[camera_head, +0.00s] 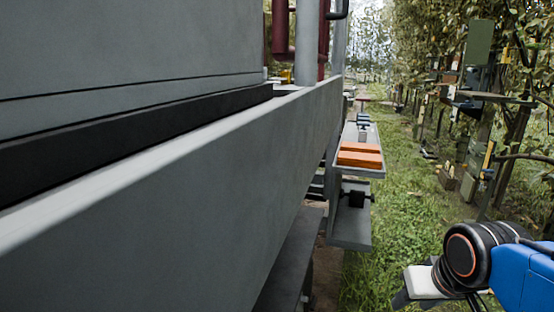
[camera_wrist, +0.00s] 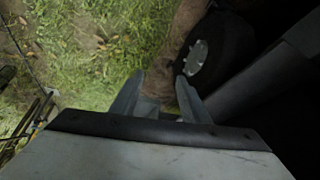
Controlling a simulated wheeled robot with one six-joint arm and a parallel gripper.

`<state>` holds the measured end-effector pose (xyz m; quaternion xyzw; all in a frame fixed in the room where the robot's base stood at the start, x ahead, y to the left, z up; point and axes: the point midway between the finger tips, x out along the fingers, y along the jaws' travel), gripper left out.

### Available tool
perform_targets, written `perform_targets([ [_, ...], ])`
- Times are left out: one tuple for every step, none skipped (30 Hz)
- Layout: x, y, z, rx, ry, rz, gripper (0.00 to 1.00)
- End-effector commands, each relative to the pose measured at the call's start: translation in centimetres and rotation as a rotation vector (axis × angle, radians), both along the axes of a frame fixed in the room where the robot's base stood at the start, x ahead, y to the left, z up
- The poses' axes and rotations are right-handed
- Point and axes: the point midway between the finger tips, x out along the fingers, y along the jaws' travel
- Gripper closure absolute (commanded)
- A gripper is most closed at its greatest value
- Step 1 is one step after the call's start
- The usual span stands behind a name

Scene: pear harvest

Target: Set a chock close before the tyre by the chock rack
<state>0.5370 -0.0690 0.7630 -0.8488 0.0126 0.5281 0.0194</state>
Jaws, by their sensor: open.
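A dark tyre (camera_wrist: 216,48) with a pale hub shows at the upper right of the wrist view, partly lost in shadow. My gripper (camera_wrist: 160,80) is open, its two grey fingers spread beside the tyre on its left. No chock shows clearly between the fingers. In the head view my gripper is partly visible at the lower right, its fingertips cut off or hidden. Two orange blocks (camera_head: 360,155), which look like chocks, lie on a grey shelf (camera_head: 368,172) on the side of the vehicle. Whether this shelf is the chock rack I cannot tell.
A long grey vehicle wall (camera_head: 190,170) fills the left of the head view. A lower grey shelf (camera_head: 350,228) sticks out under the blocks. Grass (camera_head: 400,215) runs free between the vehicle and the trees, where boxes (camera_head: 447,178) stand. A brown strip (camera_wrist: 187,32) lies beside the tyre.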

Motion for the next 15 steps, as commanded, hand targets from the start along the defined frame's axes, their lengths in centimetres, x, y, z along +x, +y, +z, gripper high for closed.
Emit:
perform_targets([
  [-1.3,0.0,0.1,-0.005,0.007,0.011,0.58],
  [-2.0,0.0,0.1,-0.007,0.013,0.016,0.58],
  [-2.7,0.0,0.0,-0.012,0.021,0.024,0.58],
  [-3.2,0.0,0.0,-0.014,0.026,0.03,0.58],
  [-3.6,0.0,-0.1,-0.016,0.031,0.033,0.58],
  [-4.1,0.0,-0.1,-0.017,0.036,0.037,0.58],
  [-4.3,-0.1,-0.1,-0.018,0.039,0.04,0.58],
  [-4.5,-0.1,-0.1,-0.019,0.041,0.042,0.58],
  [-4.7,0.0,-0.1,-0.02,0.042,0.045,0.58],
  [-4.8,-0.1,-0.2,-0.02,0.043,0.046,0.58],
  [-4.8,-0.1,-0.2,-0.02,0.044,0.046,0.58],
  [-4.8,-0.1,-0.2,-0.021,0.044,0.047,0.58],
  [-4.8,-0.1,-0.2,-0.021,0.045,0.047,0.58],
  [-4.8,-0.1,-0.2,-0.021,0.044,0.047,0.58],
  [-4.8,0.0,-0.2,-0.02,0.044,0.046,0.58],
])
